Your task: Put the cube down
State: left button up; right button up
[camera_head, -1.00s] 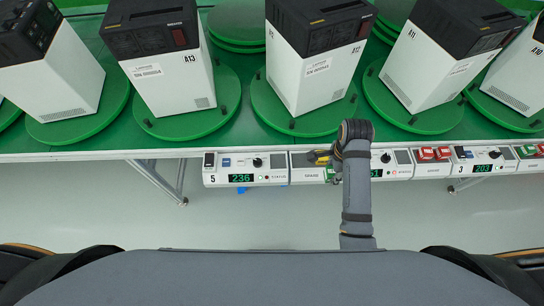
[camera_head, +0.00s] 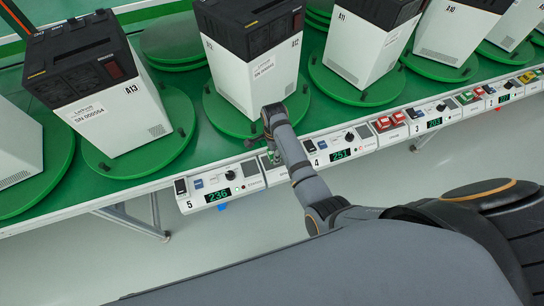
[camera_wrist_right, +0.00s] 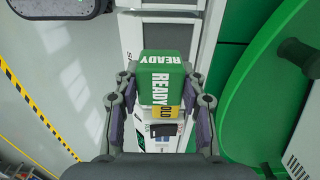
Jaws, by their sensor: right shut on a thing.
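The cube (camera_wrist_right: 162,88) is green with white READY lettering and a yellow face with dark lettering, partly hidden. My right gripper (camera_wrist_right: 160,104) is shut on it, with one finger on each side in the wrist view. In the head view my right gripper (camera_head: 271,128) is over the front control strip, between panels 5 and 4, and a bit of green shows under it. I cannot tell whether the cube touches the strip. My left gripper is not in view.
The control strip (camera_head: 247,168) runs along the front edge of the green table, with red, green and yellow cubes further right. Tall white machines with black tops stand on green turntables (camera_head: 176,150) just behind. The floor in front is clear.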

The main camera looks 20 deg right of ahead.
aim_at(272, 157)
jog(key=shift+w+a+f, duration=0.1)
jog(key=shift+w+f, duration=0.1)
jog(key=f, duration=0.4)
jog(key=shift+w+a, duration=0.15)
jog(key=shift+w, duration=0.2)
jog(key=shift+f+b, duration=0.15)
jog(key=shift+b, duration=0.2)
jog(key=o, duration=0.9)
notch_tip(272, 157, up, 13)
jog(key=p, duration=1.3)
jog(key=shift+f, duration=0.35)
